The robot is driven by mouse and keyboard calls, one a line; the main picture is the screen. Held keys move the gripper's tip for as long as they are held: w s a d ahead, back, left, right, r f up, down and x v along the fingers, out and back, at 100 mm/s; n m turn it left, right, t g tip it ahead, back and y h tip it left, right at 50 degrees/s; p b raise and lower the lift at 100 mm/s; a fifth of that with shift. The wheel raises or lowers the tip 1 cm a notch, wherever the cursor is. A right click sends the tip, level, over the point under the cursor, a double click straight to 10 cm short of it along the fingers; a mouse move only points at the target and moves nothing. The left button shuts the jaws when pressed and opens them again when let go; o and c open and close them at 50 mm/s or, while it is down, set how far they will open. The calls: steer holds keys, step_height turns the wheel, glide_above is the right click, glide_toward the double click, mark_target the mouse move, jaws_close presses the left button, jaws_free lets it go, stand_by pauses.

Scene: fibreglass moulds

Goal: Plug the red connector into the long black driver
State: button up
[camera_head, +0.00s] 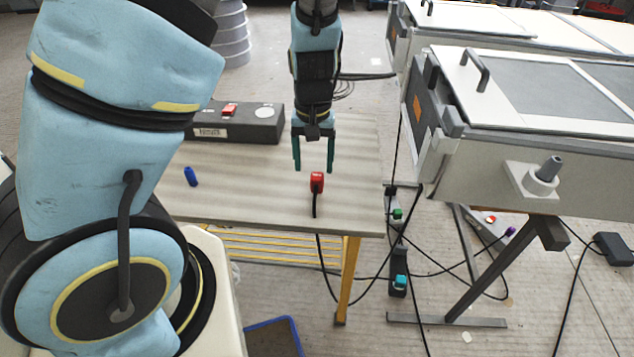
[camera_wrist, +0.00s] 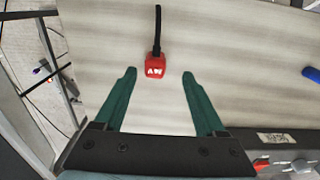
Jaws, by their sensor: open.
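The red connector (camera_head: 317,182) lies on the table near its front edge, with its black cable running over the edge. In the wrist view the red connector (camera_wrist: 155,66) shows white marks and sits just beyond the fingertips, roughly midway between them. My gripper (camera_head: 314,168) has green fingers, is open and empty, and is above the table just behind the connector. The fingers also show in the wrist view (camera_wrist: 158,74). The long black driver (camera_head: 235,122) lies at the back left of the table, with a red part (camera_head: 229,109) and a pale round disc on top. Its corner shows in the wrist view (camera_wrist: 290,150).
A blue plug-like piece (camera_head: 190,176) lies on the table's left side. Large moulds (camera_head: 540,150) on stands are at the right. Black cables, with green and teal connectors (camera_head: 399,281), hang and lie beyond the table's right edge. The table's middle (camera_head: 250,180) is clear.

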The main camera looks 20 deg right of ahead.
mark_target(317, 175)
steer(key=shift+d+f, duration=0.2)
steer(key=shift+f, duration=1.1)
steer(key=shift+d+f, duration=0.2)
steer(key=shift+f, duration=1.1)
jaws_close()
